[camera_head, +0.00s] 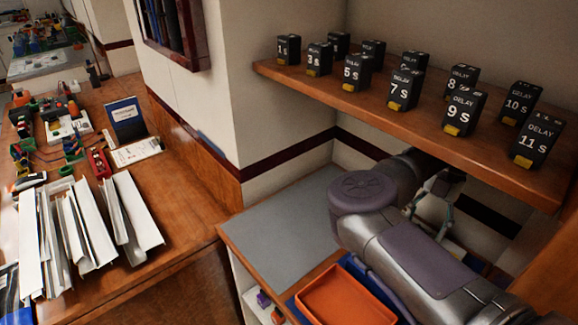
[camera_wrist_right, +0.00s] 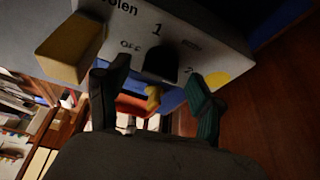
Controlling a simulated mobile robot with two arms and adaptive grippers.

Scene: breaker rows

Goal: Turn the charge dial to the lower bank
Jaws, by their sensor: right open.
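The charge dial (camera_wrist_right: 161,66) is a dark knob on a pale panel (camera_wrist_right: 125,22) in the right wrist view. The marks "OFF", "1" and "2" stand around it; another small mark is too blurred to read. Which mark the dial points at I cannot tell. My right gripper (camera_wrist_right: 158,72) is open, with one finger on each side of the dial; whether they touch it I cannot tell. In the head view my right gripper (camera_head: 434,203) is partly hidden by my arm, below the shelf, and the dial is not visible there. My left gripper is not in view.
A wooden shelf (camera_head: 420,110) above my right arm carries several black "DELAY" blocks (camera_head: 463,111). An orange tray (camera_head: 345,297) lies below, beside a bare grey counter mat (camera_head: 290,235). A yellow block (camera_wrist_right: 70,48) sits on the panel's left.

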